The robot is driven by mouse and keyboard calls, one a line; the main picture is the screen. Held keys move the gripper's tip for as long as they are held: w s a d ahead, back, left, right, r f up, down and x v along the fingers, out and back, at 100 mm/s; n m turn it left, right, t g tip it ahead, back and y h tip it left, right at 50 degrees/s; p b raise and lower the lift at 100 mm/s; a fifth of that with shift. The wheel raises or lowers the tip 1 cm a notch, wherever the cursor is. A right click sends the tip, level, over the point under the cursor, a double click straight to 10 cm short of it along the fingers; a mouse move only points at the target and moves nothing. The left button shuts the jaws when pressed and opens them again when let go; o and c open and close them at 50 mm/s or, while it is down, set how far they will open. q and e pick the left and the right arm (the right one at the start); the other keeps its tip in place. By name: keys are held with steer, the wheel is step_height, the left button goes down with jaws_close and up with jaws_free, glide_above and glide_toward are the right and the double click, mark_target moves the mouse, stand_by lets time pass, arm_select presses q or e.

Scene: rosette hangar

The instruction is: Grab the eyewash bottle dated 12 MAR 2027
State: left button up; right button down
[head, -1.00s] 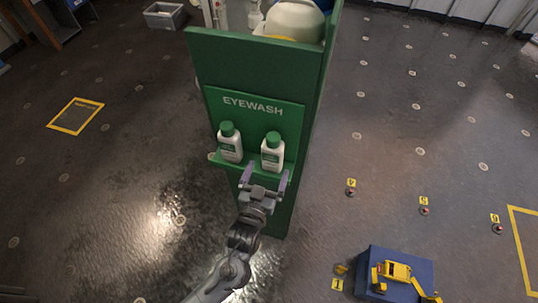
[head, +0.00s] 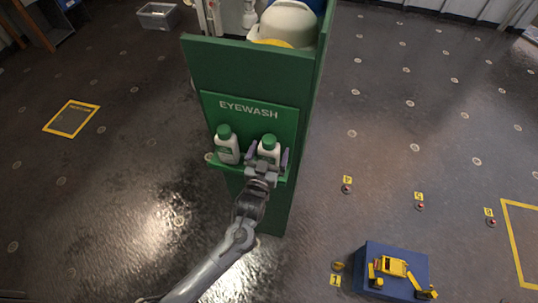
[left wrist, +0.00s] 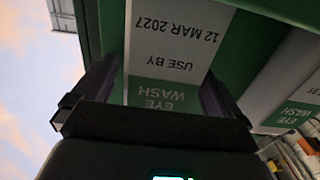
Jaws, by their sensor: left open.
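Two white eyewash bottles with green caps stand side by side on a green shelf (head: 215,163). The right bottle (head: 268,151) has its label facing my left gripper (head: 267,161). In the left wrist view its label (left wrist: 176,40) appears upside down and reads "USE BY 12 MAR 2027". The gripper's fingers stand open on either side of this bottle; I cannot tell whether they touch it. The gripper hides the bottle's lower part in the head view. The left bottle (head: 227,150) stands clear beside it; its date is not readable. My right gripper is not in view.
The shelf is on the end of a green cabinet (head: 240,65) marked EYEWASH, with a white helmet-like item (head: 290,22) on top. A blue block (head: 385,260) with a yellow toy-like machine (head: 398,270) sits at lower right. The floor around is mostly open.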

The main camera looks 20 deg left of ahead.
arm_select(q)
steer(key=c, duration=1.4)
steer(key=shift+r, duration=0.1)
